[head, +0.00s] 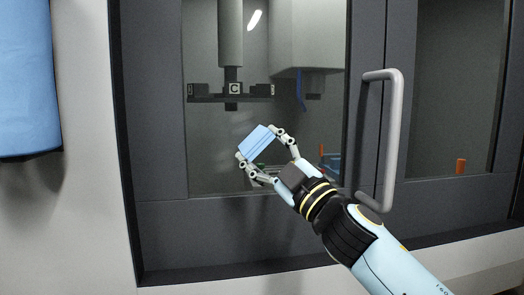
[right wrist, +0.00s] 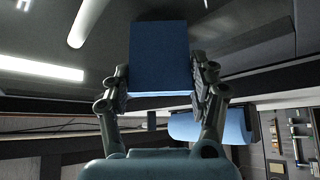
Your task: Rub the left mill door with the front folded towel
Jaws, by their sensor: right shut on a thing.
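The folded towel (head: 257,143) is a small light-blue block in the head view. My right gripper (head: 262,150) is shut on it and holds it in front of the window of the left mill door (head: 160,228), near the lower middle of the glass. I cannot tell whether the towel touches the glass. In the right wrist view the towel (right wrist: 160,55) shows dark blue between the two fingers of the gripper (right wrist: 161,88). My left gripper is not in view.
A grey vertical handle (head: 394,140) stands out from the door, right of my right gripper. A second dark door with a window (head: 455,90) is farther right. A large blue hanging thing (head: 25,85) is at the far left. Machine parts show behind the glass.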

